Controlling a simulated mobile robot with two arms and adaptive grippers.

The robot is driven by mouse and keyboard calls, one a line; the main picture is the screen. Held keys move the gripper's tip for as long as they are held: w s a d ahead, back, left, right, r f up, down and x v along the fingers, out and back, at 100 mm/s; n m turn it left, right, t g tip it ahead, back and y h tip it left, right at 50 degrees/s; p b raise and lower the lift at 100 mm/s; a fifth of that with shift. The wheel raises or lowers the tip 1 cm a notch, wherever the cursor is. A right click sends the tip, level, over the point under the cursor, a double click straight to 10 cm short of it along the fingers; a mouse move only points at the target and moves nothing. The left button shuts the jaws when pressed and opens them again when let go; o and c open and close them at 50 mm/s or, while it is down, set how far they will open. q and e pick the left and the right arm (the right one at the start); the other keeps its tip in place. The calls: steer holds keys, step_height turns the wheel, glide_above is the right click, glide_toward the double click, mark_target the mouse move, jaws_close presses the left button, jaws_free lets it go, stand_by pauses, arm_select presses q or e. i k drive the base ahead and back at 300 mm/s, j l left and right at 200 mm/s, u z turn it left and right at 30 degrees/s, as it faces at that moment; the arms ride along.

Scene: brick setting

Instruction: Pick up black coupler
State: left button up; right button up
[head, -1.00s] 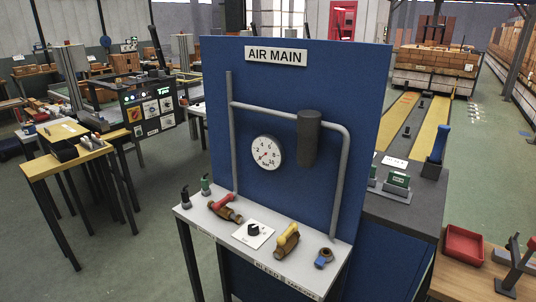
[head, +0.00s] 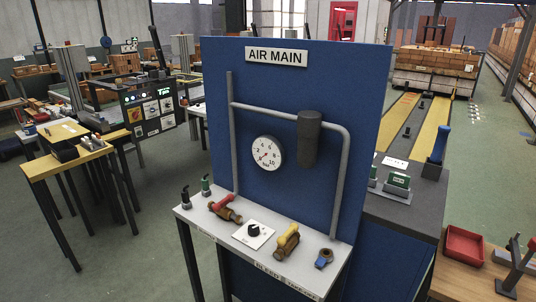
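A small black upright piece that looks like the black coupler (head: 185,199) stands at the far left end of the white shelf (head: 195,221) in front of the blue AIR MAIN panel. A similar green piece (head: 205,187) stands just to its right, a small gap apart. Neither of my grippers shows in the head view, and nothing is touching the black piece.
Along the shelf are a red-handled brass valve (head: 226,209), a black knob (head: 254,230) on a white plate, a yellow-handled valve (head: 287,242) and a blue-and-brown fitting (head: 324,259). The blue panel (head: 340,90) rises behind. A table (head: 50,165) stands at left.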

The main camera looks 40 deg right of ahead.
mark_target(184, 193)
steer(key=z, duration=1.75)
steer(key=j+z, duration=0.9)
steer(key=j, duration=0.45)
steer(key=k+j+z, duration=0.1)
steer(key=j, duration=0.4)
steer(key=k+j, duration=0.1)
steer(key=j, duration=0.45)
steer(key=j+z, duration=0.15)
steer(key=j, duration=0.4)
steer(key=k+j+z, duration=0.1)
steer(key=j, duration=0.4)
steer(key=k, duration=0.05)
